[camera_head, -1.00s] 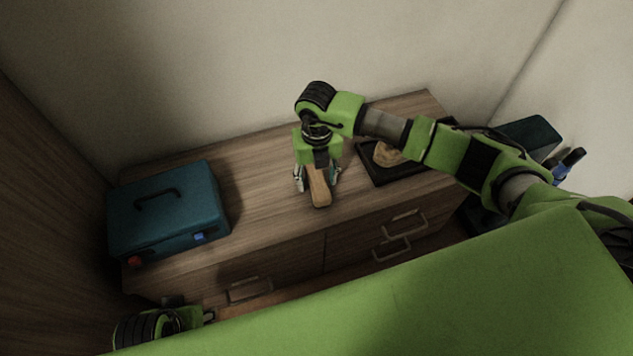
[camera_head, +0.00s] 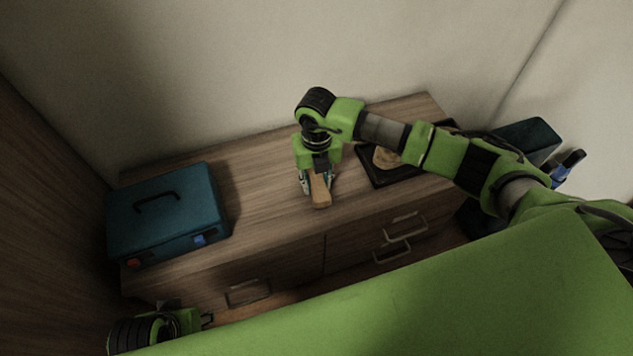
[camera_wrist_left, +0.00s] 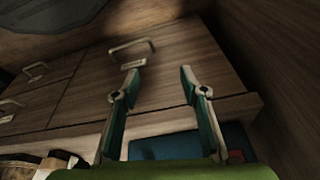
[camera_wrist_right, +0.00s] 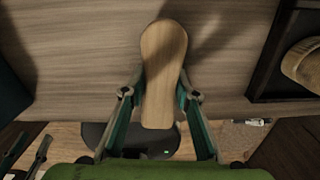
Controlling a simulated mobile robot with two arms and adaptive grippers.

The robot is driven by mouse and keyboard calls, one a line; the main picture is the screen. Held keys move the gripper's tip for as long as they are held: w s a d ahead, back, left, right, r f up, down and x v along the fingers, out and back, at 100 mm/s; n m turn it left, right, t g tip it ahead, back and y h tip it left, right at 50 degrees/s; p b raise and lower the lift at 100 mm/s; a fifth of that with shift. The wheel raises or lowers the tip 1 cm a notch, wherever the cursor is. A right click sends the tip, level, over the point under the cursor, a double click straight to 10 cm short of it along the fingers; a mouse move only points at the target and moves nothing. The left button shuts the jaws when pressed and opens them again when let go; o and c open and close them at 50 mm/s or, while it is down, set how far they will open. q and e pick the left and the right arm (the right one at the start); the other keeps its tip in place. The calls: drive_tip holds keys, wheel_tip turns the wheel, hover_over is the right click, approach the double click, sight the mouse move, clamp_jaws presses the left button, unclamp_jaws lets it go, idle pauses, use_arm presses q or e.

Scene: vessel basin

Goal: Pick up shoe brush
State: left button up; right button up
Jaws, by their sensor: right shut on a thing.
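The shoe brush (camera_head: 320,193) has a light wooden back and is on the dresser top near its front edge. In the right wrist view the brush (camera_wrist_right: 162,65) lies lengthwise between the fingers. My right gripper (camera_head: 317,190) points down over it and is shut on it, one finger against each side. The bristles are hidden below the wood. My left gripper (camera_wrist_left: 157,75) is open and empty, in front of the dresser drawers and away from the brush.
A teal case (camera_head: 165,212) with a handle stands on the dresser's left. A dark tray (camera_head: 375,178) holding a tan rounded object (camera_head: 386,158) lies right of the brush. The dresser top (camera_head: 265,185) is clear between case and brush. Drawer handles (camera_head: 405,226) stick out in front.

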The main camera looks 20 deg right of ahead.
wheel_tip(320, 180, up, 3)
drive_tip(key=shift+w+f+p, duration=0.1)
drive_tip(key=shift+p, duration=0.25)
drive_tip(key=s+r, duration=0.1)
drive_tip(key=r, duration=0.1)
drive_tip(key=s+r+p, duration=0.1)
drive_tip(key=s, duration=0.1)
drive_tip(key=s+r, duration=0.1)
drive_tip(key=r, duration=0.1)
drive_tip(key=shift+s+d+r+p, duration=0.3)
drive_tip(key=shift+s+r, duration=0.05)
use_arm(q)
wheel_tip(320, 180, down, 12)
drive_tip(key=s, duration=0.1)
drive_tip(key=shift+s+r+g+p, duration=0.15)
drive_tip(key=shift+g+p, duration=0.25)
drive_tip(key=shift+p, duration=0.05)
use_arm(e)
drive_tip(key=s+d+r, duration=0.1)
drive_tip(key=s+r, duration=0.3)
drive_tip(key=s, duration=0.5)
drive_tip(key=shift+s, duration=0.2)
